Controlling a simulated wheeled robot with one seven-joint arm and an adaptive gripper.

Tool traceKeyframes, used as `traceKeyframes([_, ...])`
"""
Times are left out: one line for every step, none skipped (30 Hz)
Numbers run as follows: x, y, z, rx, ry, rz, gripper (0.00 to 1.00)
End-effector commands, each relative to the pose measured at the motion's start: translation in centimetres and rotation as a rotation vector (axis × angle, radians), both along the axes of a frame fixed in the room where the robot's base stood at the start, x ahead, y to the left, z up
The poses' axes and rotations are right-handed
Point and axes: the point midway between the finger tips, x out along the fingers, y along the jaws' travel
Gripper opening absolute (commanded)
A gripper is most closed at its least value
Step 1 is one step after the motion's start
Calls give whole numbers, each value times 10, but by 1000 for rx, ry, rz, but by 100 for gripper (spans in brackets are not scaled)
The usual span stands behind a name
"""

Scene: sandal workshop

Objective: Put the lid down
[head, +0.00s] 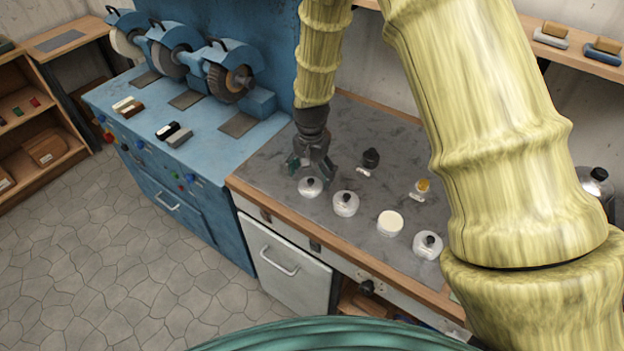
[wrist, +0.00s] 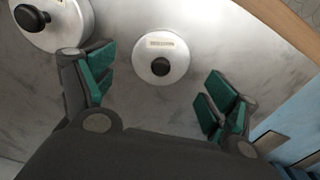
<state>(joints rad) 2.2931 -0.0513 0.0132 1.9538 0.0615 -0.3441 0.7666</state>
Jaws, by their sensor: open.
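My gripper (head: 308,168) is over the grey worktop, behind the leftmost lidded metal pot (head: 310,188). In the wrist view its green-padded fingers (wrist: 157,90) are spread wide and hold nothing. That view shows a round silver lid with a black knob (wrist: 160,67) ahead, roughly between the fingers, apart from both. A second lidded pot (head: 346,204) stands to its right and shows at the wrist view's upper left (wrist: 48,20). An open pot with pale cream contents (head: 390,222) has no lid on it. Another lidded pot (head: 428,245) stands at the row's right end.
A dark knobbed item (head: 371,158) and a small yellow-topped item (head: 423,186) sit farther back on the worktop (head: 270,172). A blue bench with grinding wheels (head: 230,78) adjoins on the left. Small clear patches of worktop lie between the pots and back items.

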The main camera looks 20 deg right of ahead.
Motion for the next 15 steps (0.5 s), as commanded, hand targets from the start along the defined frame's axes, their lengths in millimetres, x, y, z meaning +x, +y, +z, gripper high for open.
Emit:
traceKeyframes([1,0,4,-1,-2,0,87])
traceKeyframes([1,0,8,-1,-2,0,87])
traceKeyframes([1,0,13,0,-3,-1,87])
traceKeyframes([1,0,16,0,-3,-1,87])
traceKeyframes([0,0,20,0,-1,-1,87])
traceKeyframes([0,0,24,0,-1,-1,87])
traceKeyframes([0,0,28,0,-3,-1,87])
traceKeyframes([1,0,32,0,-3,-1,87])
traceKeyframes([1,0,37,0,-1,-1,87])
traceKeyframes([1,0,41,0,-3,-1,87])
traceKeyframes([1,0,44,0,-3,0,87])
traceKeyframes([1,0,49,0,-3,0,87])
traceKeyframes([1,0,53,0,-3,0,87])
traceKeyframes([1,0,57,0,-3,0,87])
traceKeyframes([1,0,61,0,-3,0,87])
